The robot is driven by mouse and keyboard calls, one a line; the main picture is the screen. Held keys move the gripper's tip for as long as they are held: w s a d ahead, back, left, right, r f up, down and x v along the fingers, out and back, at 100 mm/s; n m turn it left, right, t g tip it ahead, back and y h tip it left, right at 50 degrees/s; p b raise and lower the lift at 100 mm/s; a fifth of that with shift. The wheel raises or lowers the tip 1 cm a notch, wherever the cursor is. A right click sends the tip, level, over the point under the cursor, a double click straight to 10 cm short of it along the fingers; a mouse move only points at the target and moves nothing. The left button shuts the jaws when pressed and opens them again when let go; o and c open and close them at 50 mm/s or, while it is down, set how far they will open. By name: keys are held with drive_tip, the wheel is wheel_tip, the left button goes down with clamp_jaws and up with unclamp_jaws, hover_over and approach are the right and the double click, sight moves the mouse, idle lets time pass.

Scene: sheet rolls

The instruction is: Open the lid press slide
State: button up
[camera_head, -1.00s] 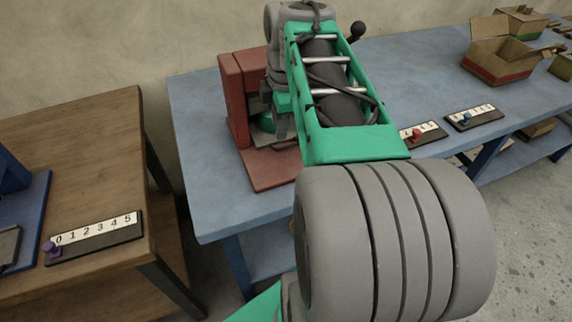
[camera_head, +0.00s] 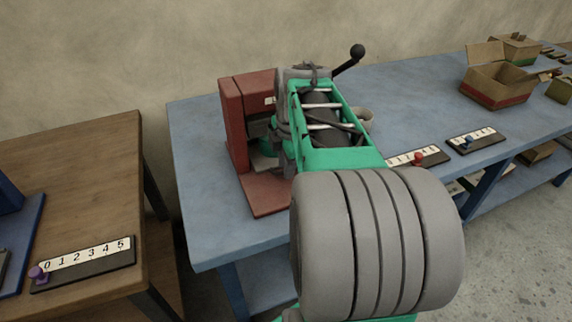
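The red press (camera_head: 232,125) stands on the blue table, with a flat red base plate (camera_head: 265,193) in front. A lever with a black knob (camera_head: 357,51) rises behind my arm, to the right of the press. A green part (camera_head: 268,141) shows in the press opening. My green and grey arm reaches over the table and covers the right side of the press. My gripper is hidden behind the arm or not clearly distinguishable. I cannot tell whether it touches the slide, or how far the slide is open.
Number strips with a red knob (camera_head: 418,158) and a blue knob (camera_head: 468,140) lie at the blue table's front edge. Open cardboard boxes (camera_head: 497,84) stand farther right. A wooden table (camera_head: 75,175) at left carries a strip with a purple knob (camera_head: 37,273).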

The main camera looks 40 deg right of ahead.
clamp_jaws()
idle(1.1)
